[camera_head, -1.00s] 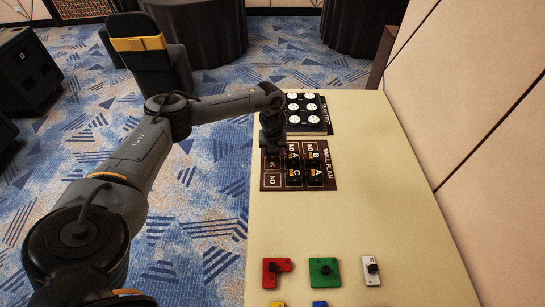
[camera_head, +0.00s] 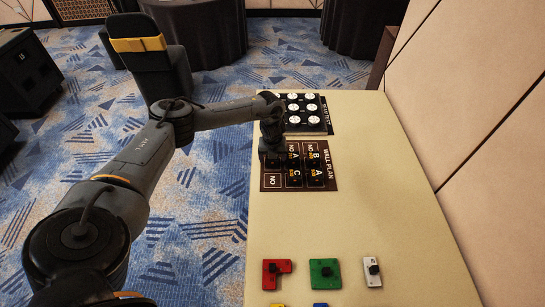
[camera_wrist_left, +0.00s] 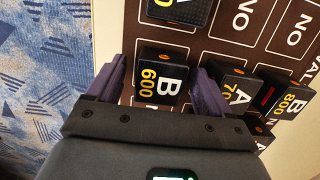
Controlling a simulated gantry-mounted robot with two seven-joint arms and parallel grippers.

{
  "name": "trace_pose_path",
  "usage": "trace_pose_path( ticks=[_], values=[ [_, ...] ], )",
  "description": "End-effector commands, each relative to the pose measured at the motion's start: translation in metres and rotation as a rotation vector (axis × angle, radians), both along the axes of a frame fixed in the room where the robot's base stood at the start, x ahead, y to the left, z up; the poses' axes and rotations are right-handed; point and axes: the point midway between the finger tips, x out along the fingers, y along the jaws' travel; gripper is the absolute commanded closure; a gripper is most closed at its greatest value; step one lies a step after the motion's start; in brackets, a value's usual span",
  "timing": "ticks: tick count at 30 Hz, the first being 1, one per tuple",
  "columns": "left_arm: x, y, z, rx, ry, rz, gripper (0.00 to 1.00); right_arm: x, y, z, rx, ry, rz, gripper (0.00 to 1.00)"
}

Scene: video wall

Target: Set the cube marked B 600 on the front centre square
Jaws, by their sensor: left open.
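The black cube marked B 600 (camera_wrist_left: 166,80) stands on the brown wall plan board (camera_head: 330,180). My left gripper (camera_wrist_left: 160,70) is open around it in the left wrist view, one finger on each side; I cannot tell whether either finger touches it. In the head view the left gripper (camera_head: 271,158) is at the left edge of the board and hides this cube. Several other black cubes stand on the board, among them one marked A 70-something (camera_wrist_left: 232,86) just right of my right finger and B 800 (camera_wrist_left: 288,96). My right gripper is not in view.
Squares marked NO (camera_wrist_left: 238,18) show on the board. A black board with white discs (camera_head: 306,112) lies behind it. Red (camera_head: 276,272), green (camera_head: 325,272) and white (camera_head: 372,271) pieces lie at the front. The table (camera_head: 370,210) is clear between; a wall stands right.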

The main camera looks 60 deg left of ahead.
Motion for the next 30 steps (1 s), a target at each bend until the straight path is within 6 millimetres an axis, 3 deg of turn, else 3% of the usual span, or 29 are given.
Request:
trace_pose_path(
  ticks=[8, 24, 30],
  values=[
    [0.000, -0.001, 0.009, -0.001, -0.001, 0.000, 0.19, 0.000, 0.000, 0.003, 0.000, 0.000, 0.001, 0.57],
    [-0.006, -0.012, 0.097, 0.000, -0.002, 0.000, 0.19, 0.000, -0.002, 0.025, -0.010, 0.001, 0.006, 0.57],
    [-0.008, -0.015, 0.117, 0.000, 0.000, 0.000, 0.19, 0.000, -0.002, 0.028, -0.008, 0.000, 0.006, 0.57]
  ],
)
